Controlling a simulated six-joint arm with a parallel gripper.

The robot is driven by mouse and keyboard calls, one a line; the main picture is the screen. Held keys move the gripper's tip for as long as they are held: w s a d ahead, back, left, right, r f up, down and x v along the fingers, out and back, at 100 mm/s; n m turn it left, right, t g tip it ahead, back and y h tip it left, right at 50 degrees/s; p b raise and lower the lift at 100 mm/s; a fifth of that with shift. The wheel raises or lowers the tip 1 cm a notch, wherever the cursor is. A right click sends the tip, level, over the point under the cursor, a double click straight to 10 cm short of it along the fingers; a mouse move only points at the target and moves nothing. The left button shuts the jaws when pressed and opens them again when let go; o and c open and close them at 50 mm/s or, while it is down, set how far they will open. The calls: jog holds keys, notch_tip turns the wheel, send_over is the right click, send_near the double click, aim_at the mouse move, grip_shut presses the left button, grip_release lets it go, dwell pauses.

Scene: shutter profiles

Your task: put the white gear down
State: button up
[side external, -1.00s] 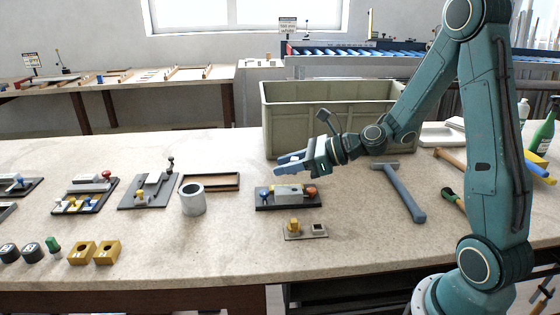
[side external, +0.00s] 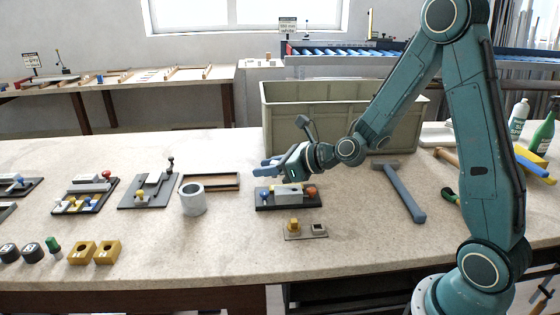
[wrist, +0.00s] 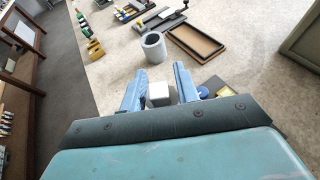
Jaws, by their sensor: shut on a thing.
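My gripper (side external: 265,168) is above the bench, over the back left of a dark base plate with a pale block. In the wrist view its two blue fingers (wrist: 160,92) are shut on a small whitish piece, which I take for the white gear (wrist: 159,95). No teeth can be made out on it. In the side external view the piece cannot be seen at the fingers.
The dark base plate (side external: 290,206) carries a blue knob (wrist: 203,91). A grey cup (side external: 193,199) and a shallow tray (side external: 212,190) stand left. A large bin (side external: 340,105) is behind, a hammer (side external: 405,192) right. Bare bench lies in front of the cup.

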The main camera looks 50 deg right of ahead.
jog(key=w+d+r+n+y, duration=0.1)
jog(key=d+r, duration=0.9)
jog(key=shift+w+g, duration=0.15)
jog(key=shift+g, duration=0.15)
jog(key=shift+d+f, duration=0.1)
send_over(289, 188)
notch_tip(289, 188, down, 16)
jog(key=shift+f, duration=0.15)
jog(key=shift+f, duration=1.75)
jog(key=shift+f, duration=0.35)
